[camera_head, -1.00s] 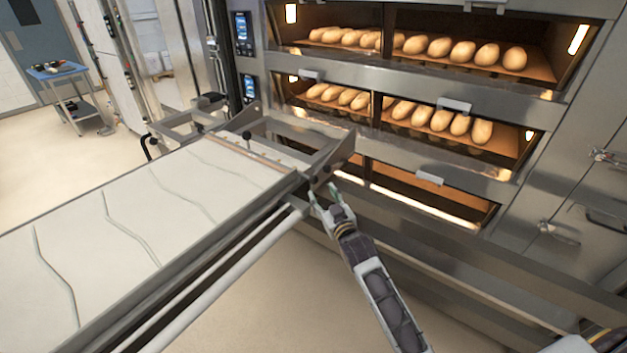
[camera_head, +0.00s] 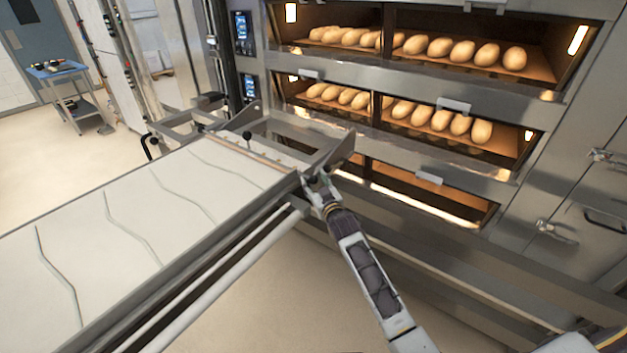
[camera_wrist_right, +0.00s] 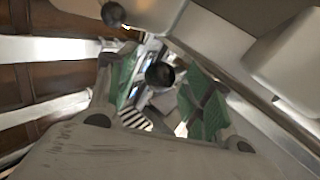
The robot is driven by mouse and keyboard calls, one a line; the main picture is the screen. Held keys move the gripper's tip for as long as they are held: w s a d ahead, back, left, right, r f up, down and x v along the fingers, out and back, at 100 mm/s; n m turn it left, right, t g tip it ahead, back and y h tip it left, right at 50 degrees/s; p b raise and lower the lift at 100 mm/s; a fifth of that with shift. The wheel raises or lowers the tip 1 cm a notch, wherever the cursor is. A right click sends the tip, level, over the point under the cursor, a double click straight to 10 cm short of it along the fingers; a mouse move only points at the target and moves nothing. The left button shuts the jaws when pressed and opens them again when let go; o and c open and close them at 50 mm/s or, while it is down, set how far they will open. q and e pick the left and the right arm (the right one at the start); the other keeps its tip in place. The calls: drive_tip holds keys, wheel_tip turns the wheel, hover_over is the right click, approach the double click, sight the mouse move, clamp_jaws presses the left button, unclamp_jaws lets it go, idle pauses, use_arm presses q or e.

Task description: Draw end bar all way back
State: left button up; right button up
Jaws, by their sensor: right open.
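The loader's end bar (camera_head: 240,150) appears as a thin strip across the belt's oven end, with a black knob (camera_head: 247,135) standing near it. My right gripper (camera_head: 312,186) is at the near corner of the loader's end frame, its fingertips partly hidden against the metal. In the right wrist view its green-padded fingers (camera_wrist_right: 160,98) are apart, with a dark round knob (camera_wrist_right: 160,75) showing between them. I cannot tell whether the fingers touch it. My left gripper is not in view.
The pale loader belt (camera_head: 130,215) with thin wavy lines fills the left. The deck oven (camera_head: 400,90) stands beyond its end, with loaves on the upper decks. A blue-topped cart (camera_head: 58,70) stands far left. Open floor lies below the loader's side rail (camera_head: 215,265).

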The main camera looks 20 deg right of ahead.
drive_tip(key=shift+w, duration=0.7)
drive_tip(key=shift+c, duration=0.4)
clamp_jaws()
